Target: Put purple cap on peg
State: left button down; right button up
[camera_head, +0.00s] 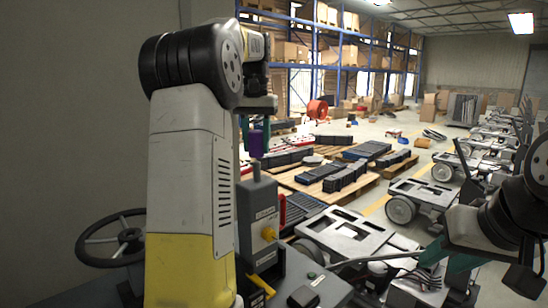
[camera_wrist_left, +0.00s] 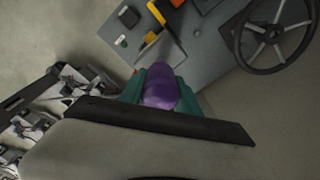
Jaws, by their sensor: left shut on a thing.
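My left gripper (camera_head: 256,136) is shut on the purple cap (camera_head: 257,144), which shows between its teal fingers. The cap also shows in the left wrist view (camera_wrist_left: 160,87), held between both teal fingers. A short dark peg (camera_head: 256,172) stands upright on top of a grey box (camera_head: 258,214). The cap is above the peg in the head view; a small gap shows between them. My right gripper (camera_head: 452,264) is at the lower right, away from the cap and peg; its teal fingers show, but its opening is unclear.
The grey box carries a yellow knob (camera_head: 269,234) and stands by a control panel with a black steering wheel (camera_head: 113,238). A grey chassis (camera_head: 350,243) is to the right. Pallets with dark parts (camera_head: 330,176) lie behind. My left arm hides much of the left side.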

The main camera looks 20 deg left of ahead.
aim_at(256, 131)
pick_arm(q)
jog(key=shift+r, duration=4.45)
jog(key=shift+s, duration=0.1)
